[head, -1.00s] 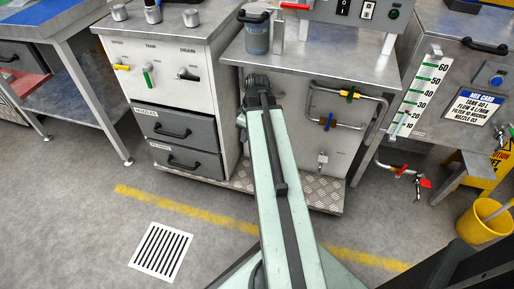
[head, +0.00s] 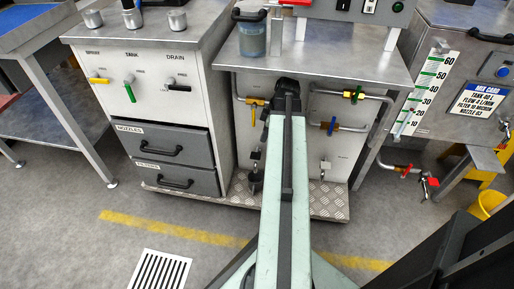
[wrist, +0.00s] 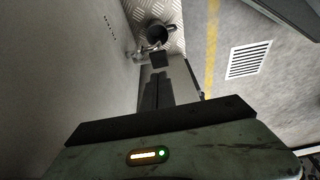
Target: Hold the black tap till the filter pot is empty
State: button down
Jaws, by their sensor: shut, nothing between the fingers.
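A small tap with a black handle (head: 256,155) is low on the bench's front panel, left of my arm in the head view. A dark cup or funnel (head: 256,181) is below it. In the wrist view the black handle (wrist: 160,59) is just beyond the tips of my dark fingers (wrist: 163,70), with the cup (wrist: 160,33) behind it. My gripper is shut and empty; I cannot tell whether it touches the handle. A clear pot with a dark lid and grey-blue contents (head: 252,40), possibly the filter pot, stands on the bench top. My arm hides part of the panel.
Pipes with yellow (head: 252,101) and blue (head: 331,126) handles are on the panel around my arm. A second small tap (head: 325,168) is to the right. A tread-plate base (head: 325,202) juts out below. The floor grating (head: 160,272) lies in open floor.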

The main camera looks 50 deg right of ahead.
aim_at(255, 156)
jog(key=b+x, duration=0.9)
jog(key=x, duration=0.1)
jog(key=shift+r, duration=0.1)
